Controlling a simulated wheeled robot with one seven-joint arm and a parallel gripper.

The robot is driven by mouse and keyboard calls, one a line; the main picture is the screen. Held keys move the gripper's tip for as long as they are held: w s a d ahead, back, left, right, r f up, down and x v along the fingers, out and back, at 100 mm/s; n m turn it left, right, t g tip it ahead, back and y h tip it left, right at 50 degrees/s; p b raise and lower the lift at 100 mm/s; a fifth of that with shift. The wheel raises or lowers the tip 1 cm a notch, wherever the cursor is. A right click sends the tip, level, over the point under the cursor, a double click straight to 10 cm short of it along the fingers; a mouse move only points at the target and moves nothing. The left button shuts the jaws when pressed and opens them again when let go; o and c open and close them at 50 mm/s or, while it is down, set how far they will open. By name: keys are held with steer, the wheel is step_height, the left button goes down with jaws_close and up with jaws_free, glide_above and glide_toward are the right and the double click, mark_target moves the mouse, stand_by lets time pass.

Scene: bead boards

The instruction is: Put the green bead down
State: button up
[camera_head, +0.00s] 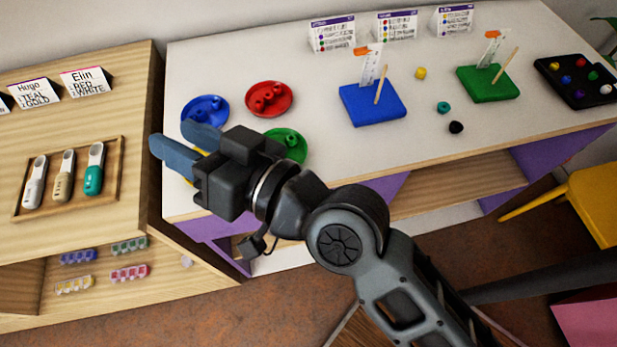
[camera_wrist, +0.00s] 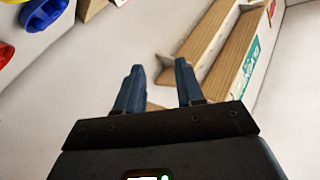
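My gripper (camera_head: 188,146) is above the left end of the white table, in front of the dishes. In the wrist view its two blue fingers (camera_wrist: 159,66) stand apart with no bead seen between them. A green dish (camera_head: 302,157) with green beads (camera_head: 287,141) sits just right of my gripper. Another green bead (camera_head: 593,75) lies in the black tray (camera_head: 574,94) at the far right. A teal bead (camera_head: 443,107) lies loose on the table. The green dish is partly hidden by my wrist.
Blue dish (camera_head: 218,103) and red dish (camera_head: 283,92) stand behind my gripper; yellow shows beneath it. Blue board (camera_head: 360,112) and green board (camera_head: 500,90) carry upright pegs. A yellow bead (camera_head: 420,73) and black bead (camera_head: 456,127) lie loose. A wooden cabinet (camera_head: 125,75) stands left.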

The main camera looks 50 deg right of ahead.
steer(key=s+d+f+n+g+h, duration=0.1)
steer(key=s+d+f, duration=0.1)
steer(key=s, duration=0.7)
steer(key=s+d+f+n+h, duration=0.1)
steer(key=s+d+f, duration=0.1)
steer(key=s+d, duration=0.3)
steer(key=s+d+f+n+g+h, duration=0.1)
steer(key=s+d, duration=0.3)
steer(key=s, duration=0.8)
steer(key=shift+s+d+f+g, duration=0.3)
steer(key=shift+s+f, duration=0.1)
steer(key=shift+f, duration=0.3)
